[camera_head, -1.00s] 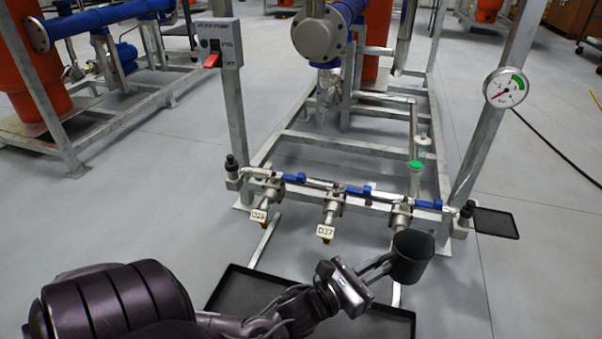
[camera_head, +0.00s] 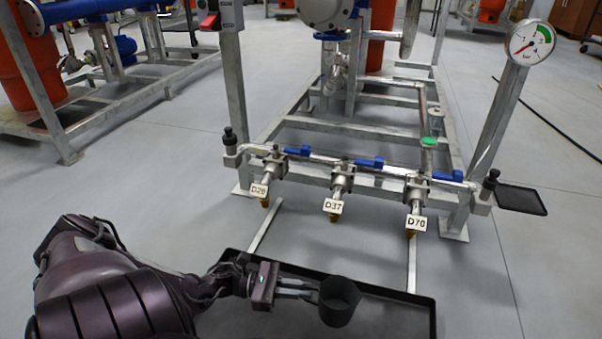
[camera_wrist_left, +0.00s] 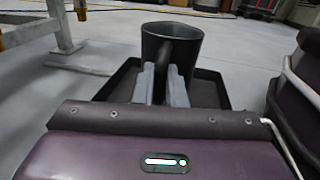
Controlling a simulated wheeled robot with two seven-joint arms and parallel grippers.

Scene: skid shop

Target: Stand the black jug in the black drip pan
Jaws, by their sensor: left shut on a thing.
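The black jug (camera_head: 340,303) is upright, gripped from its left in the head view. My left gripper (camera_head: 308,290) is shut on its handle, which faces the wrist in the left wrist view. There the jug (camera_wrist_left: 172,45) stands out in front of the gripper fingers (camera_wrist_left: 163,84). The black drip pan (camera_head: 412,297) lies on the floor, partly hidden by my left arm and the jug. It also shows in the left wrist view (camera_wrist_left: 112,85). The jug appears over the pan; I cannot tell whether it touches the pan floor. My right gripper is not in view.
A steel skid frame (camera_head: 330,180) stands behind the pan, with valves tagged D26, D37 (camera_head: 333,207) and D70 (camera_head: 416,222) along its front. A smaller black tray (camera_head: 522,200) is at the right. A gauge (camera_head: 530,43) is mounted on the right post.

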